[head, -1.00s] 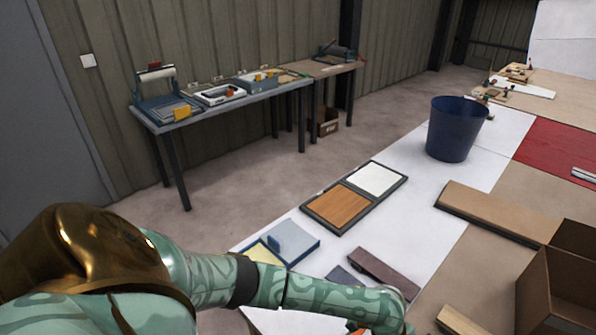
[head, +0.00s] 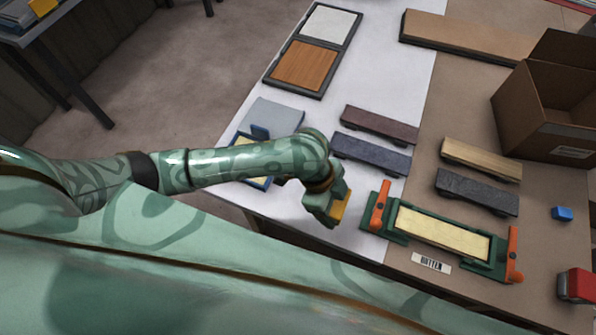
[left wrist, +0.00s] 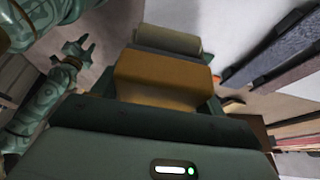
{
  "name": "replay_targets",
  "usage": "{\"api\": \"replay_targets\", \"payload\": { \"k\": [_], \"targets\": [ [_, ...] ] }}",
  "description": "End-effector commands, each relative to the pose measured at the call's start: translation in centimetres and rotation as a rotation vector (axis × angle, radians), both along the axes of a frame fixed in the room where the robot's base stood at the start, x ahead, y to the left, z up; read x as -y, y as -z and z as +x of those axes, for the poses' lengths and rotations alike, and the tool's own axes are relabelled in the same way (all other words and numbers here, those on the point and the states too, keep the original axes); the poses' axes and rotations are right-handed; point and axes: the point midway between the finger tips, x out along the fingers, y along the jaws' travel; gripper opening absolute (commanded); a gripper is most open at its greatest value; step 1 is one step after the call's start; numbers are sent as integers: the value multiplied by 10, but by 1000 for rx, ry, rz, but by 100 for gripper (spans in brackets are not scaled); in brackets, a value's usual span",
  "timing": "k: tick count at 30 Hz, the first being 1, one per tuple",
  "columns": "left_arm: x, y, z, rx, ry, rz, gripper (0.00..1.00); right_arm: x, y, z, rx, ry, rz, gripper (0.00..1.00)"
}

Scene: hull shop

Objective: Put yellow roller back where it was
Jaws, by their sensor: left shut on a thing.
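My left gripper (head: 325,212) hangs over the front of the white table, left of the green clamping fixture. It is shut on the yellow roller (head: 340,209), of which only a small orange-yellow part shows in the head view. In the left wrist view the yellow roller (left wrist: 165,80) shows as a broad orange-yellow block between the dark green fingers. A pale cylinder (left wrist: 168,40) lies beyond it; I cannot tell whether it is joined to it. My right gripper (left wrist: 81,47) shows small in the left wrist view, open and empty.
A green fixture (head: 395,239) with orange clamps and a cream panel stands on the right. A blue tray (head: 238,138) is partly behind my left arm. Several dark and wooden bars, a framed panel (head: 321,93) and a cardboard box (head: 535,130) lie behind. White table beside the gripper is bare.

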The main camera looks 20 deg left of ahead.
Motion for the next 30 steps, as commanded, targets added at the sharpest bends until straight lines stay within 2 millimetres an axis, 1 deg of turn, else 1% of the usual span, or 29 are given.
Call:
{"api": "replay_targets", "payload": {
  "k": [1,6,9,12,20,21,24,26,30],
  "targets": [
    [-11,10,10,-1,-6,4,26,2,7,-1,-2,1,-3,36],
    [-48,34,45,-3,-6,3,26,4,23,-3,-9,1,-6,36],
    [-61,57,57,-5,-4,2,26,4,34,-5,-13,1,-5,36],
    [-70,72,67,-4,-4,0,26,3,41,-6,-15,0,-4,36],
    [-81,88,78,-1,-2,0,26,-3,48,-8,-19,0,4,36],
    [-84,93,81,-1,-3,0,26,-5,51,-8,-21,-1,6,36],
    [-83,112,79,-4,-2,-1,26,-6,59,-10,-25,-1,8,36],
    [-83,120,80,-3,-2,-1,26,-6,62,-11,-26,-1,7,36],
    [-83,119,80,1,-1,0,26,-6,61,-11,-25,-1,8,36]
  ]
}}
